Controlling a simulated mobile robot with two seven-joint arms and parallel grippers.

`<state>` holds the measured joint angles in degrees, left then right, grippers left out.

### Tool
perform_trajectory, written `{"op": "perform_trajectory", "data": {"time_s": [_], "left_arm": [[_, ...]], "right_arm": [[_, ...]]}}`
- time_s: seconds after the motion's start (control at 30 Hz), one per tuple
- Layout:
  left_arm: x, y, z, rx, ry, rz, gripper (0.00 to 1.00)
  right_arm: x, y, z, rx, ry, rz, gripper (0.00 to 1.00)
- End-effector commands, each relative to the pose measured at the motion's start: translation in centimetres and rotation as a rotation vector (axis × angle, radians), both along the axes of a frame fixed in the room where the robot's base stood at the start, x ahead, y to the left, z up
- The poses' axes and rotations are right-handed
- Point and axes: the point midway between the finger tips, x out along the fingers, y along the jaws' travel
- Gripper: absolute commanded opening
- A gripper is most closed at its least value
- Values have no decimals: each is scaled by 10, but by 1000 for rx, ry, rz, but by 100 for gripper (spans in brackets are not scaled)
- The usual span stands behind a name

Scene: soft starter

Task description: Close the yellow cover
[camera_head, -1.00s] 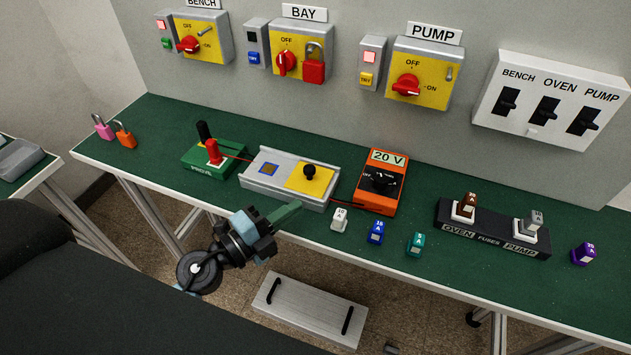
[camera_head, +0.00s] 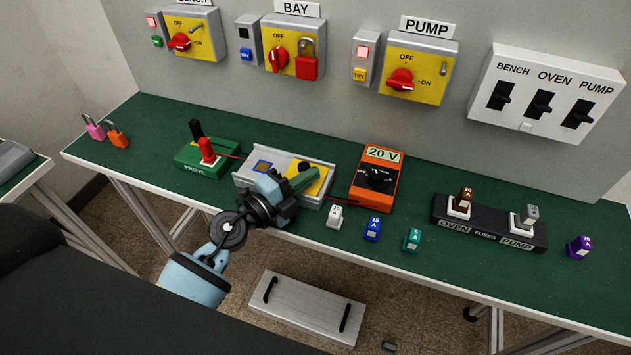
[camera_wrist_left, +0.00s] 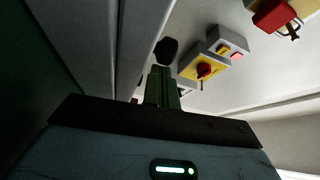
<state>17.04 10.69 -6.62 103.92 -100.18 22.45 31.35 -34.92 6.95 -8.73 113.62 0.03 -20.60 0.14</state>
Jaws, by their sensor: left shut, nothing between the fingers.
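The yellow cover (camera_head: 320,182) lies on top of the grey box (camera_head: 250,183) near the middle of the green bench. My left gripper has green fingers, is shut and empty, and is over or beside the cover. Contact with it cannot be told. In the left wrist view a dark round knob (camera_wrist_left: 166,50) shows just beyond the shut fingertips (camera_wrist_left: 160,72). My right gripper is in neither view.
An orange meter (camera_head: 376,182) stands just right of the box, joined to it by a red wire. A green proving unit (camera_head: 205,162) stands to its left. Several small fuses, including a white one (camera_head: 335,216), lie along the bench's front edge.

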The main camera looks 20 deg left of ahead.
Motion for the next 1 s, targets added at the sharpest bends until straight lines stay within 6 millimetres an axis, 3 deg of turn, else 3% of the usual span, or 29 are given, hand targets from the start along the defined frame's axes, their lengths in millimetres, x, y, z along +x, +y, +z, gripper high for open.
{"op": "perform_trajectory", "data": {"time_s": [0.53, 1.0], "left_arm": [[1, 13, 0, 2, -1, 2, 0], [4, 108, -2, 2, 3, 2, 0]], "right_arm": [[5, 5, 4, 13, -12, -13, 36], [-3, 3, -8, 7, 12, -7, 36]]}}
